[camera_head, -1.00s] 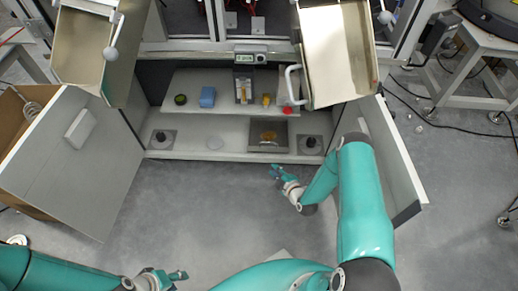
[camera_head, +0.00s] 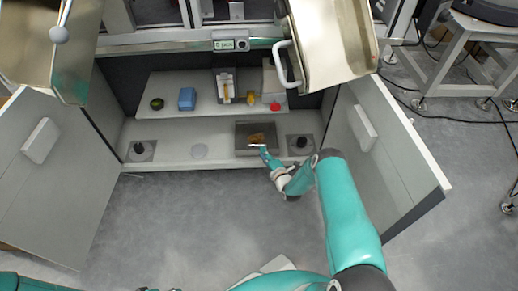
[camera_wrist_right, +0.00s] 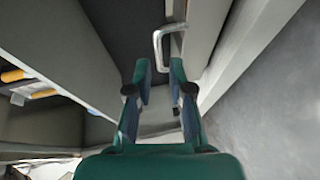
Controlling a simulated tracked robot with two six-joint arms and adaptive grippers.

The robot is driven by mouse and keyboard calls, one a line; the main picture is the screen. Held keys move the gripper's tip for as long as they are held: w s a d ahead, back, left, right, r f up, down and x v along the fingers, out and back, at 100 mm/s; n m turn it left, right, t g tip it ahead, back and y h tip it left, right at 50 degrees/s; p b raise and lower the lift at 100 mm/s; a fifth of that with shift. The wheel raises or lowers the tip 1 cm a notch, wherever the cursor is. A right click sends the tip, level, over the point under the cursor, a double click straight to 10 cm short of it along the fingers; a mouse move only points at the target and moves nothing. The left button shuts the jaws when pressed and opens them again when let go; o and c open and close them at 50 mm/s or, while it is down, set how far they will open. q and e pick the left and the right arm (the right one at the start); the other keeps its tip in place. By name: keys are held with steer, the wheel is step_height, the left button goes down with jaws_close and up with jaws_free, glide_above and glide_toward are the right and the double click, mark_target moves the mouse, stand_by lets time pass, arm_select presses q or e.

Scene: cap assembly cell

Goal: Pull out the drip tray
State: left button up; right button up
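The drip tray (camera_head: 242,131) is a shallow grey tray with an orange-brown stain inside. It sits on the lower cabinet shelf, right of centre. My right gripper (camera_head: 264,151) is at the tray's front edge and hides part of it. In the right wrist view my right gripper (camera_wrist_right: 160,88) is open, with a clear gap between its fingers. A pale U-shaped handle (camera_wrist_right: 157,48) shows just beyond the fingertips, apparently the tray's, beside a dark grey surface. My left gripper (camera_head: 152,289) barely shows at the bottom edge.
Round black knobs on square plates stand left (camera_head: 138,149) and right (camera_head: 300,142) of the tray. The upper shelf (camera_head: 205,105) holds a blue block (camera_head: 187,98) and small items. Open doors (camera_head: 395,150) flank the cabinet, and open drawers (camera_head: 335,40) hang above. The floor in front is clear.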

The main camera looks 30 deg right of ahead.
steer(key=b+x, duration=0.2)
steer(key=x, duration=0.2)
steer(key=shift+w+f, duration=0.2)
steer(key=shift+w, duration=0.05)
steer(key=shift+w+d, duration=0.2)
steer(key=shift+w, duration=0.5)
steer(key=shift+c, duration=0.2)
jaws_close()
